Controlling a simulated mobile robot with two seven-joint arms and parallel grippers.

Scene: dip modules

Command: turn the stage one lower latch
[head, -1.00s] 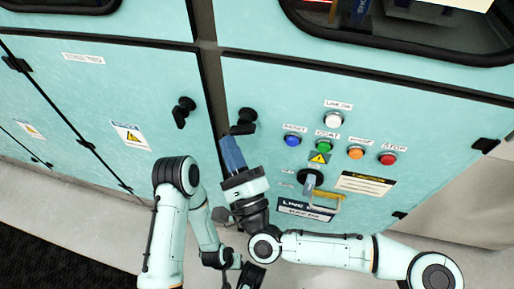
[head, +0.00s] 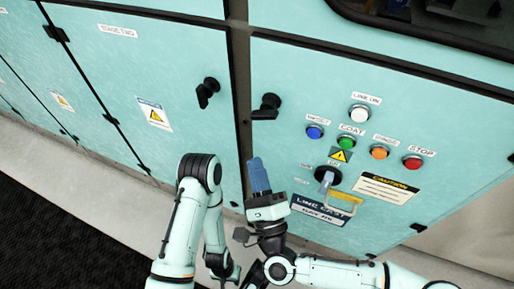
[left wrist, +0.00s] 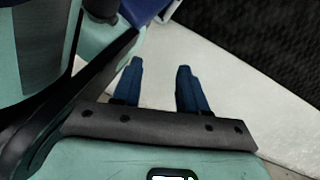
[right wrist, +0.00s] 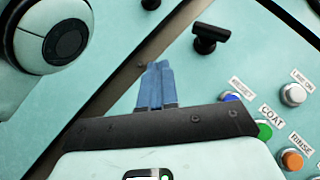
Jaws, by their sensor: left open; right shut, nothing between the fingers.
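Two black latches show in the head view: one on the left door (head: 207,92) and one on the right panel (head: 267,106). The left door's label reads "STAGE TWO"; I cannot read a "stage one" label. My right gripper (head: 258,175) is shut and empty, its blue fingers pointing up, below the right panel's latch and apart from it. In the right wrist view the fingers (right wrist: 157,85) are together, with a latch (right wrist: 210,38) beyond them and another (right wrist: 150,4) at the top edge. My left gripper (left wrist: 158,85) is open and empty over pale floor.
A dark gap (head: 239,80) runs between door and panel. Pale floor (head: 100,180) and a black mat (head: 50,220) lie at lower left.

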